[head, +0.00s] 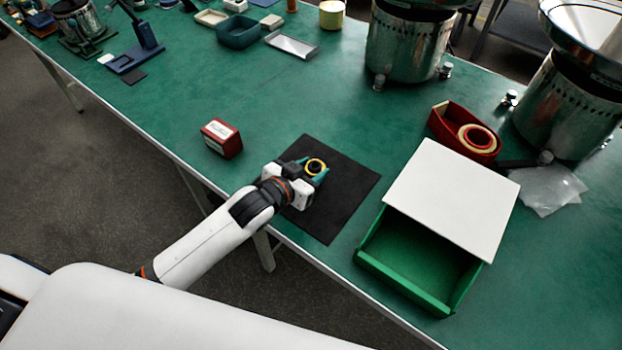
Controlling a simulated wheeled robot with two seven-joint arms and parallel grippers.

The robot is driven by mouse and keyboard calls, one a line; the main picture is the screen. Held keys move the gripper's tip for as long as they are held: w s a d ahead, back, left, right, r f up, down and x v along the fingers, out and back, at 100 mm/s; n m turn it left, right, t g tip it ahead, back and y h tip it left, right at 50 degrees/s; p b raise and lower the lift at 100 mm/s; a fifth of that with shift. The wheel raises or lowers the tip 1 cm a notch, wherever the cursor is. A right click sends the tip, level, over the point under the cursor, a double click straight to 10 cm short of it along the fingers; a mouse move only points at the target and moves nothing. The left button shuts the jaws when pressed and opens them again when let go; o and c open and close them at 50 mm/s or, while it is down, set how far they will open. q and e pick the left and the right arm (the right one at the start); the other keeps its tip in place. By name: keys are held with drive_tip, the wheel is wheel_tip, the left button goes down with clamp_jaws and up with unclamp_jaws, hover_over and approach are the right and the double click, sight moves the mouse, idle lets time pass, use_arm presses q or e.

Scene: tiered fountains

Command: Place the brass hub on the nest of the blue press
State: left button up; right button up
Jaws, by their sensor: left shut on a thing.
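The brass hub (316,166) shows as a small yellow ring with a dark centre. My left gripper (312,170) is shut on it, over the black mat (335,215). I cannot tell whether the hub touches the mat. The blue press (148,38) stands at the upper left, well away from the gripper, with an upright column and a flat base (133,62). Its nest is too small to make out. My right gripper is not in view.
A red box (221,139) sits left of the mat. A green bin with a white lid (455,195) stands to the right. Metal bowl feeders (407,45) and a red tape dispenser (462,130) are behind.

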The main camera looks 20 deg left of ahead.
use_arm(q)
drive_tip(key=shift+f, duration=1.7)
drive_tip(key=shift+f, duration=0.1)
drive_tip(key=o, duration=1.1)
drive_tip(key=shift+c, duration=0.2)
